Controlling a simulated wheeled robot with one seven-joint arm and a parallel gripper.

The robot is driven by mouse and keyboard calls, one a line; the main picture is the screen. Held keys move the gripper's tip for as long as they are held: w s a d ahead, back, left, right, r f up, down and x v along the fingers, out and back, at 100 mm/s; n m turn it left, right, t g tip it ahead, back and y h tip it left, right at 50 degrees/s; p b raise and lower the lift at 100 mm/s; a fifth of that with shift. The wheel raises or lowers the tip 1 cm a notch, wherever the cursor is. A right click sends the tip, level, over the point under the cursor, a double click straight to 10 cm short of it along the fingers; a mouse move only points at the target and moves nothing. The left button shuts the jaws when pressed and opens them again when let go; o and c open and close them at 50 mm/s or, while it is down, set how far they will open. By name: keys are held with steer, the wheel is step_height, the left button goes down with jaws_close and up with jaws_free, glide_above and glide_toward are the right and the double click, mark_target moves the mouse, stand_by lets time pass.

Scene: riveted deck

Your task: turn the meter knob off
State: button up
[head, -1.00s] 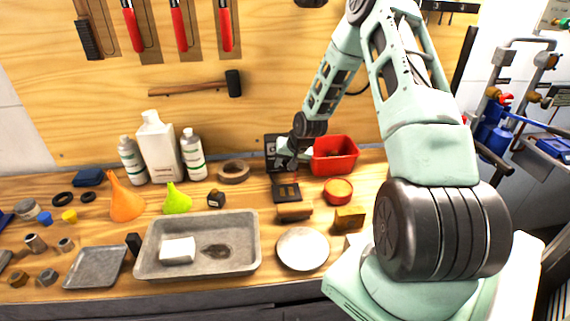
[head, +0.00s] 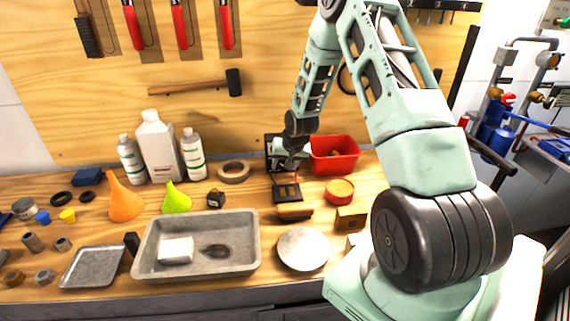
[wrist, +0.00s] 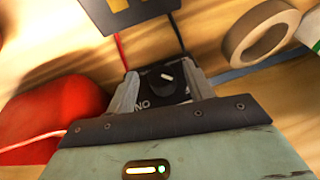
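The meter is a dark box at the back of the bench, against the wood panel, in the head view (head: 269,143), partly hidden by my gripper. In the wrist view its dark face carries a round black knob (wrist: 167,78) with a white pointer mark, and the upside-down letters "ON" show beside it. My gripper (wrist: 160,72) is open, its two grey fingers on either side of the knob with gaps showing. I cannot tell how far the fingertips are from the face. In the head view my gripper (head: 286,158) is in front of the meter.
A red bin (head: 335,152) stands close on the right of the meter; a tape roll (head: 234,172) lies to the left. A black piece with yellowish windows (head: 287,192) lies in front, with red and black leads nearby. Bottles, funnels and a grey tray (head: 240,262) fill the left.

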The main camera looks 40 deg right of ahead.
steer(key=b+v, duration=0.1)
steer(key=v, duration=1.6)
steer(key=shift+s+r, duration=0.15)
steer(key=shift+s, duration=0.05)
